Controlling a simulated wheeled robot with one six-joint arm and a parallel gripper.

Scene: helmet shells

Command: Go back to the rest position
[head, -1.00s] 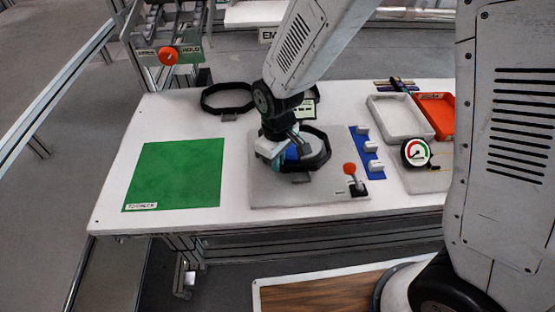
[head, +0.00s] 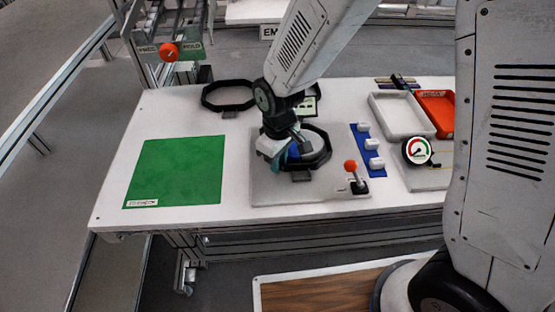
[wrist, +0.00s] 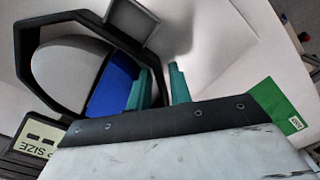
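A grey and blue dome-shaped shell (wrist: 72,72) sits inside a black octagonal ring (wrist: 32,82) in the wrist view. In the head view this black ring (head: 322,162) rests on a grey plate (head: 268,190) on the table, and the arm hides much of the shell. My gripper (head: 283,160) is low over the left side of that ring. In the wrist view the teal fingers of my gripper (wrist: 162,84) stand apart, close to the ring's edge and the blue part.
A green mat (head: 175,172) lies bare on the left of the table. A second black ring (head: 228,96) lies behind. To the right are a red-knobbed lever (head: 351,167), a blue strip with white knobs (head: 368,140), a gauge (head: 417,151), a white tray (head: 402,116) and an orange tray (head: 437,112).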

